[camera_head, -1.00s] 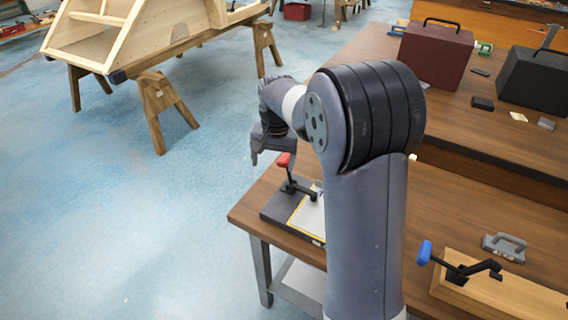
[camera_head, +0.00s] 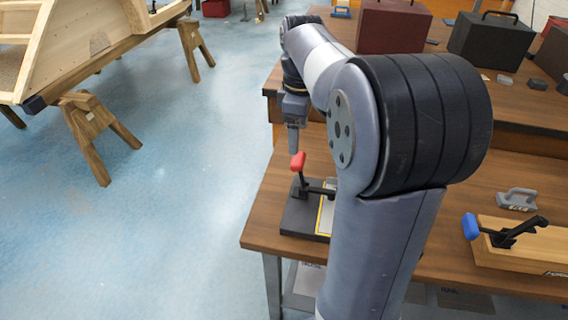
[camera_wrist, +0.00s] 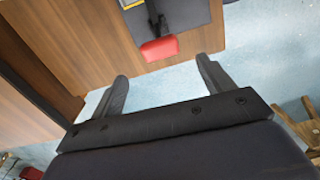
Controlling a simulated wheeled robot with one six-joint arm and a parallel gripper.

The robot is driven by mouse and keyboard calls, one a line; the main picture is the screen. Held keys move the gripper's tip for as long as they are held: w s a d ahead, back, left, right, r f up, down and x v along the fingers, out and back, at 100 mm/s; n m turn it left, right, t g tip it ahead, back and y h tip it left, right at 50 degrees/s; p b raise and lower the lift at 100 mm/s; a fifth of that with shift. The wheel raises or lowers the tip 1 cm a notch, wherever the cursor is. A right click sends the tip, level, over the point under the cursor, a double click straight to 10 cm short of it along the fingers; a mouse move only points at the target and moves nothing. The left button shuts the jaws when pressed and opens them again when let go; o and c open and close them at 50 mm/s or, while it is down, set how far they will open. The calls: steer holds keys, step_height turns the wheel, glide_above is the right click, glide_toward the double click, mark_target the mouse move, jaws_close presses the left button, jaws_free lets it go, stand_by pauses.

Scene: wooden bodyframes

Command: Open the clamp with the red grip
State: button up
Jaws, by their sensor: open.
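The clamp's red grip (camera_head: 298,161) stands up at the end of a dark lever on a black base (camera_head: 297,222) near the table's left edge. In the wrist view the red grip (camera_wrist: 159,49) lies ahead of the fingers, between their lines. The dark clamp lever (camera_wrist: 153,14) runs away from it. My gripper (camera_head: 293,150) points down just above and behind the grip in the head view. Its two fingers also show in the wrist view (camera_wrist: 160,75), spread apart with nothing between them. They do not appear to touch the grip.
A second clamp with a blue grip (camera_head: 470,226) sits on a wooden block (camera_head: 530,250) at the right. A grey handled tool (camera_head: 517,199) lies behind it. Dark cases (camera_head: 394,27) stand on the rear table. Floor is open left of the table (camera_head: 262,215).

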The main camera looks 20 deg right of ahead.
mark_target(298, 158)
steer(key=shift+s+f, duration=0.1)
steer(key=shift+f, duration=0.1)
step_height(298, 158, down, 10)
steer(key=shift+f+b, duration=0.1)
steer(key=shift+b, duration=0.5)
steer(key=c, duration=1.4)
